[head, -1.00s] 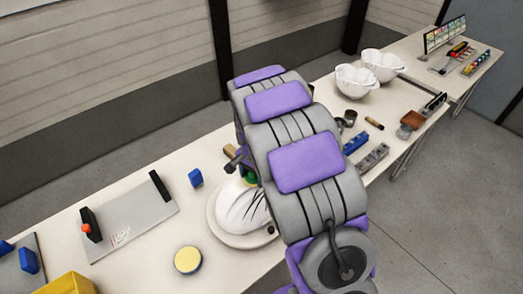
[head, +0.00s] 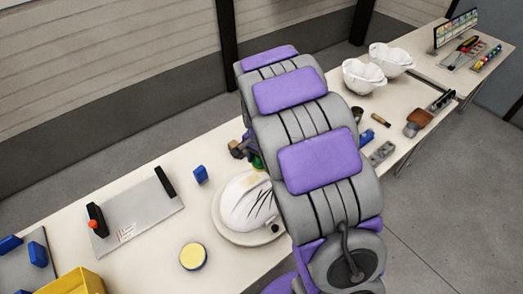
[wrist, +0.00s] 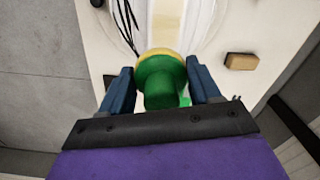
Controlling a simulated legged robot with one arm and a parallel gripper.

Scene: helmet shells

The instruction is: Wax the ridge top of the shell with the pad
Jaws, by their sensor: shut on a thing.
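In the wrist view my gripper (wrist: 160,90) has its two blue fingers closed around the green knob of the pad (wrist: 162,82). The pad's yellowish face points away from the camera, toward the white shell (wrist: 162,18). The pad's edge overlaps the shell's end in this view; I cannot tell whether they touch. In the head view the white shell (head: 246,200) with dark slots sits on a round pale stand (head: 224,228). My arm covers its right side, and only a bit of green (head: 257,162) shows at its far edge.
A round tin with yellow content (head: 193,256) stands left of the shell. A tan block (wrist: 241,61) lies right of the pad. Two white shells (head: 363,76) stand at the back.

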